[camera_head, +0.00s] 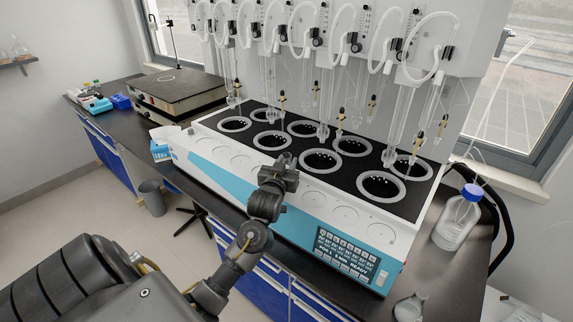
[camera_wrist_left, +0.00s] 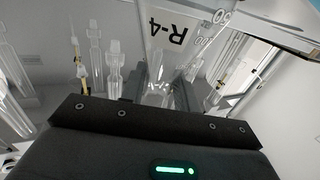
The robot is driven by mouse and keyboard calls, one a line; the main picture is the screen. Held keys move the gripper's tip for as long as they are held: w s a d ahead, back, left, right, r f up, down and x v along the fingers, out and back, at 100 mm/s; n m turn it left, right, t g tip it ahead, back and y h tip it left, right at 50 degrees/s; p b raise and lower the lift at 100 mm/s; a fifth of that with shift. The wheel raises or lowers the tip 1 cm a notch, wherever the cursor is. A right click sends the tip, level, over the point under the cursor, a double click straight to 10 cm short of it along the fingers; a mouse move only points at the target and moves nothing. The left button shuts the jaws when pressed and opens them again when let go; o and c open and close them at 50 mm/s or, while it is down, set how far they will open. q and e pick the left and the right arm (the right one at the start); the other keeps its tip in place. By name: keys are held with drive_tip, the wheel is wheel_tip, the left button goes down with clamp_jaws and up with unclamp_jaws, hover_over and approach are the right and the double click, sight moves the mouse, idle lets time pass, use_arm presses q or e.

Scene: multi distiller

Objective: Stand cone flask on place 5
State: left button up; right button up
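The cone flask (camera_wrist_left: 188,38) is clear glass marked "R-4", with the lettering upside down in the left wrist view. Its neck (camera_wrist_left: 160,92) lies between the dark fingers of my left gripper, which looks shut on it. In the head view my left gripper (camera_head: 278,172) is over the front ledge of the white and teal distiller (camera_head: 225,165). I cannot make out the held flask there. Round marked places line this ledge, such as one right of the gripper (camera_head: 345,215). Their numbers are too small to read, so I cannot tell which is place 5. My right gripper is not in view.
Black heating wells with pale rings (camera_head: 322,161) lie behind the ledge, under hanging glass tubes (camera_head: 398,125). A blue-capped bottle (camera_head: 455,222) and a small glass vessel (camera_head: 409,308) stand at right. A dark flat-topped device (camera_head: 175,88) stands at left on the bench.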

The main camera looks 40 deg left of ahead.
use_arm(q)
drive_tip(key=o, duration=0.3)
drive_tip(key=shift+r, duration=0.1)
drive_tip(key=b+v, duration=0.2)
drive_tip(key=v, duration=1)
drive_tip(key=shift+s, duration=0.1)
